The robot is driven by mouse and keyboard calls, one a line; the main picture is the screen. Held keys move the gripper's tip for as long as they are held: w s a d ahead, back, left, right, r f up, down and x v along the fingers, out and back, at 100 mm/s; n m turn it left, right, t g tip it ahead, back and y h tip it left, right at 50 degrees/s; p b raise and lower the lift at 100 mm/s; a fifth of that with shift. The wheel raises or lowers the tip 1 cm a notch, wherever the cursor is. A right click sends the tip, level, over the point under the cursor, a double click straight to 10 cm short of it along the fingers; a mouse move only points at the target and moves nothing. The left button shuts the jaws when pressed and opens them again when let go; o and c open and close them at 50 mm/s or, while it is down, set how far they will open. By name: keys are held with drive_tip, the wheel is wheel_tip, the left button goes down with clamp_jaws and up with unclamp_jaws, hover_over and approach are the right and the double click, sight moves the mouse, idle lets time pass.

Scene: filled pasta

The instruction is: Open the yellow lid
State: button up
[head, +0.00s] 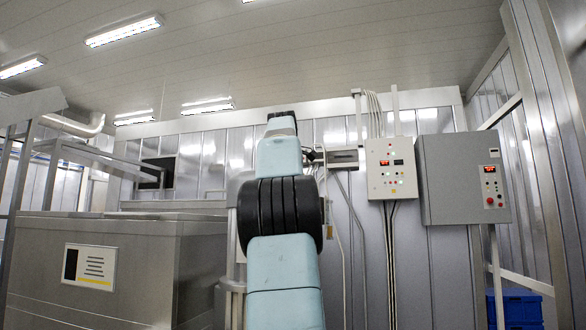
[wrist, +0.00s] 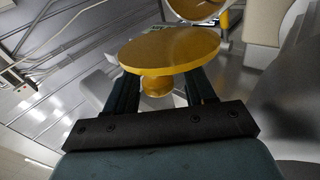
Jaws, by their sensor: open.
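The yellow lid (wrist: 170,50) shows in the wrist view as a flat round disc just beyond my gripper. A short yellow knob (wrist: 157,86) shows under the disc's near edge. My gripper (wrist: 161,88) is open, with one dark finger on each side of the knob. The disc's edge hides the fingertips, and I cannot tell whether they touch the knob. A yellow round rim (wrist: 196,10) shows partly at the top edge, apart from the disc. In the head view, neither lid nor gripper can be made out.
In the head view, a large steel machine (head: 100,265) stands at left. A white control box (head: 391,168) and a grey cabinet (head: 462,178) hang on the back wall. Blue crates (head: 515,309) stand at lower right.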

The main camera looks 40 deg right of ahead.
drive_tip(key=v, duration=1.3)
drive_tip(key=shift+f, duration=0.1)
